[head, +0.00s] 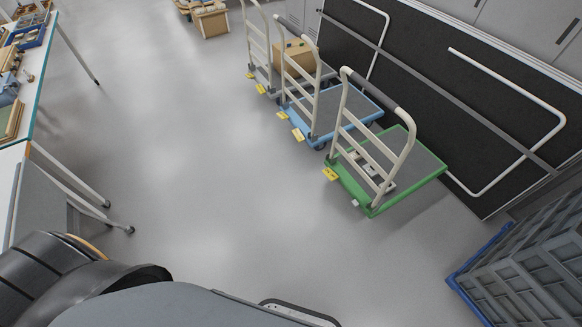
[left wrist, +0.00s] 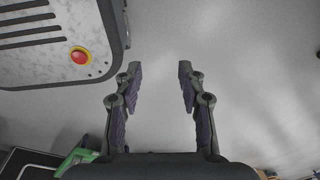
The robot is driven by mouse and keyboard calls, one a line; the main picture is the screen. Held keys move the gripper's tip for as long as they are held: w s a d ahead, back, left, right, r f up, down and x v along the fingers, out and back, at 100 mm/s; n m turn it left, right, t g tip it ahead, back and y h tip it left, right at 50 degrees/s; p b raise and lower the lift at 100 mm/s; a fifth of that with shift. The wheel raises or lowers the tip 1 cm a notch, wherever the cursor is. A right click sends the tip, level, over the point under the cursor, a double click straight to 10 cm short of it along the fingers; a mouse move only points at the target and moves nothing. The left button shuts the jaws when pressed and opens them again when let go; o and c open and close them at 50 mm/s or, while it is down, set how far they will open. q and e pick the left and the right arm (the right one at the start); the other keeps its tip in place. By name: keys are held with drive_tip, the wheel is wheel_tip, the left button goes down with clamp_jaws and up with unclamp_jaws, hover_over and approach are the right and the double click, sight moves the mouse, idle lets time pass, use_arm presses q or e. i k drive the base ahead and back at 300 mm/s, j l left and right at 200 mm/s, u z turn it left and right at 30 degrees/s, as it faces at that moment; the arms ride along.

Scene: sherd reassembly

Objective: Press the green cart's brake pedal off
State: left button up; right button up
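The green cart (head: 420,165) stands on the floor at the right of the head view, with a grey deck and a pale upright handle (head: 373,130). A yellow pedal (head: 330,174) sticks out low at its near left edge; I cannot tell its setting. A small pale tab (head: 355,203) sits on the same edge. In the left wrist view a bit of green (left wrist: 83,155) shows at the lower left, perhaps this cart. My left gripper (left wrist: 158,85) is open, with nothing between its fingers. Neither gripper shows in the head view, and my right gripper is in neither view.
A blue cart (head: 355,104) and a grey cart stand behind, with yellow pedals. A cardboard box (head: 295,55) rests among them. Grey crates (head: 530,265) stand at lower right, a workbench (head: 20,130) at left. The floor (head: 200,150) between is clear.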

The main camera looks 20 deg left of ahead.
sight(330, 175)
drive_tip(key=i+j+u, duration=0.15)
drive_tip(key=i+u, duration=0.15)
drive_tip(key=i, duration=1.2)
